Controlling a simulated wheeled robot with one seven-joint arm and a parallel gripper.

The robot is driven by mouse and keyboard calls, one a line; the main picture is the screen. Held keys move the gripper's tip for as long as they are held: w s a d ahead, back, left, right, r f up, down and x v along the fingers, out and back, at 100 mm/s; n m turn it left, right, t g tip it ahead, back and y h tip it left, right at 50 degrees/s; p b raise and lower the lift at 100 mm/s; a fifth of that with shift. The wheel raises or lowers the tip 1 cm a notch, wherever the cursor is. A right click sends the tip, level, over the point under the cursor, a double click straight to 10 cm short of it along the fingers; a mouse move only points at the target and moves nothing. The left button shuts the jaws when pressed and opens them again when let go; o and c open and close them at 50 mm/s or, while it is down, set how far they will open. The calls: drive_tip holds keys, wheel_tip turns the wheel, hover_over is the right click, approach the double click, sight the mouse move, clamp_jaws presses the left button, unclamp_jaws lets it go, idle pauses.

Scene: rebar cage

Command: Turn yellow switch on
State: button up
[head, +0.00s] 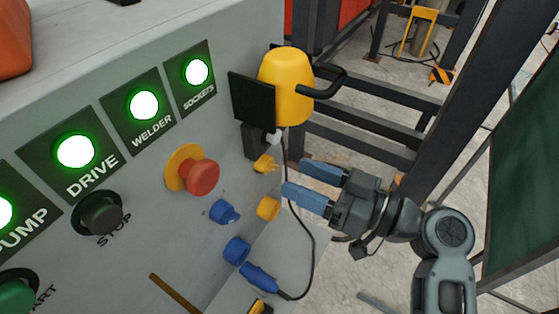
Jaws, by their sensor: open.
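The yellow switch (265,163) is a small rotary knob near the right edge of the grey control panel, below a black box. Its exact turn position is too small to tell. My gripper (295,178) comes in from the right with its two blue fingers apart and empty. The fingertips point left towards the panel edge, just right of the yellow switch, with a visible gap in the picture. A yellow socket (268,208) sits below the switch, left of the lower finger.
A blue switch (224,212) and a blue socket (236,249) are lower left. A red emergency button (203,178) protrudes nearby. A black cable (312,245) hangs beside my fingers to a blue plug (259,278). A yellow lamp-like housing (286,85) with black handle juts out above.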

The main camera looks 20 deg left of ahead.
sight(276, 169)
drive_tip(key=shift+w+a+p, duration=0.15)
drive_tip(key=shift+a+p, duration=0.15)
drive_tip(key=shift+a, duration=1.05)
drive_tip(key=shift+w+a+p, duration=0.1)
drive_tip(key=shift+a+p, duration=0.15)
drive_tip(key=shift+a, duration=1.05)
drive_tip(key=shift+c, duration=0.3)
drive_tip(key=c, duration=0.9)
drive_tip(key=shift+c, duration=0.2)
